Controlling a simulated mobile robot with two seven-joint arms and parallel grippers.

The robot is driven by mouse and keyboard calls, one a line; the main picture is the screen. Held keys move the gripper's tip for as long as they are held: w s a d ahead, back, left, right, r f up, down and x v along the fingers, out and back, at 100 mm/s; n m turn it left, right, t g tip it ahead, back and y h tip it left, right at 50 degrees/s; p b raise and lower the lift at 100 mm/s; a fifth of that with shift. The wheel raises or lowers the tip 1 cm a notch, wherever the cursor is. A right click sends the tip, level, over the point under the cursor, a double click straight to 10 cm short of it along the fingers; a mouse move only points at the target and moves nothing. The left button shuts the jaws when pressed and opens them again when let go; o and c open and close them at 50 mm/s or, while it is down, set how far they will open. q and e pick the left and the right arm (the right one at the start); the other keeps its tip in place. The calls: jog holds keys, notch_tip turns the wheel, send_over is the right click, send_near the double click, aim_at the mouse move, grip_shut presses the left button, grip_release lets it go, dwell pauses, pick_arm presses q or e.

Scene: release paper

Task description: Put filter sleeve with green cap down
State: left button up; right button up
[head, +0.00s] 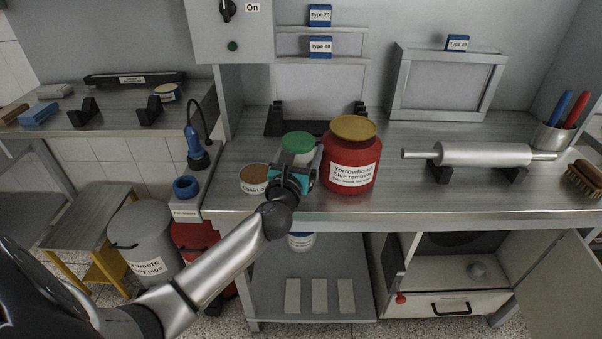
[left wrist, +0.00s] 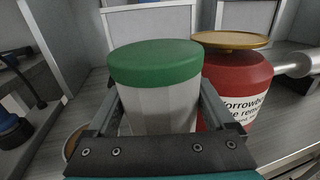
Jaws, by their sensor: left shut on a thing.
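The filter sleeve with green cap (head: 298,143) is a pale cylinder topped by a green lid. It stands upright at the front of the metal bench, left of the red jar. In the left wrist view the sleeve (left wrist: 158,105) sits between my fingers, with its green cap above them. My left gripper (head: 299,165) is shut on the sleeve's body. The gripper hides the sleeve's lower part, so I cannot tell whether its base touches the bench. My right gripper is not in view.
A red Yarrowbond glue remover jar (head: 349,158) stands close on the right. A low tin (head: 253,178) is just left of the gripper. The bench front edge (head: 440,222) is near.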

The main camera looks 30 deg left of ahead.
pick_arm(q)
notch_tip(320, 180, down, 4)
jog(key=b, duration=0.2)
jog(key=shift+b, duration=0.4)
jog(key=shift+f, duration=0.2)
jog(key=shift+r, duration=0.1)
jog(key=o, duration=1.3)
jog(key=shift+f, duration=0.2)
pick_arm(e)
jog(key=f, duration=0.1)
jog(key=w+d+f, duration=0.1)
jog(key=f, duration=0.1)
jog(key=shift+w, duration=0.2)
